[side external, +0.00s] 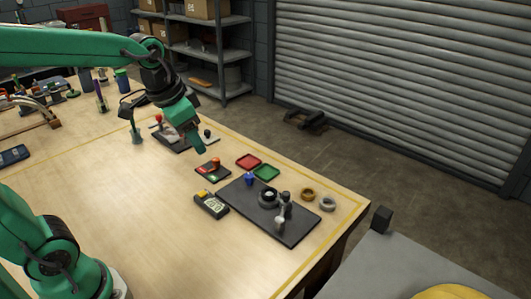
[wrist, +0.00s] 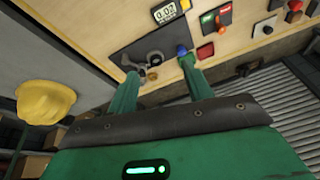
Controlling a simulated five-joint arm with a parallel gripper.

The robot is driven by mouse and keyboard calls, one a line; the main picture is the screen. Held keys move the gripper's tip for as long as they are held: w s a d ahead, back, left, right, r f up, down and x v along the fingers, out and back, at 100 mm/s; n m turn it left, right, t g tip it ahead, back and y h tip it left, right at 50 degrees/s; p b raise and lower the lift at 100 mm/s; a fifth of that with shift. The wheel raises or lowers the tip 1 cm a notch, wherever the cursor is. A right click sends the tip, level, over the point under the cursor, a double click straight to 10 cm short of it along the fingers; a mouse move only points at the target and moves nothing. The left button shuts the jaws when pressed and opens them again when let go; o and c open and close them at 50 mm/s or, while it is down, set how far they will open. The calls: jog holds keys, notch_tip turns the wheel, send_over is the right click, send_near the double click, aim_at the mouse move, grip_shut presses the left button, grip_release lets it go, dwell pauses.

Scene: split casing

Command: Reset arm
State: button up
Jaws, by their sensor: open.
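My gripper (side external: 198,148) hangs above the table in the side view, left of and behind the dark mat, touching nothing. In the wrist view its two green fingers (wrist: 160,68) stand apart with nothing between them. The dark mat (side external: 247,215) lies near the table's right end. The mat also shows in the wrist view (wrist: 150,40), with the blue piece (wrist: 182,50) near a fingertip. Details of the casing parts are too small to tell.
A yellow and black meter (side external: 210,205) lies left of the mat. A small board with an orange knob (side external: 213,169), a red tray (side external: 249,161) and a green tray (side external: 266,172) lie behind it. Two rings (side external: 307,194) lie at right. The table's left middle is clear.

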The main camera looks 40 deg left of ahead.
jog(key=s+f+n+t, duration=0.1)
jog(key=s+n, duration=0.1)
jog(key=s, duration=0.8)
jog(key=shift+d+n+t, duration=0.4)
jog(key=shift+d, duration=0.05)
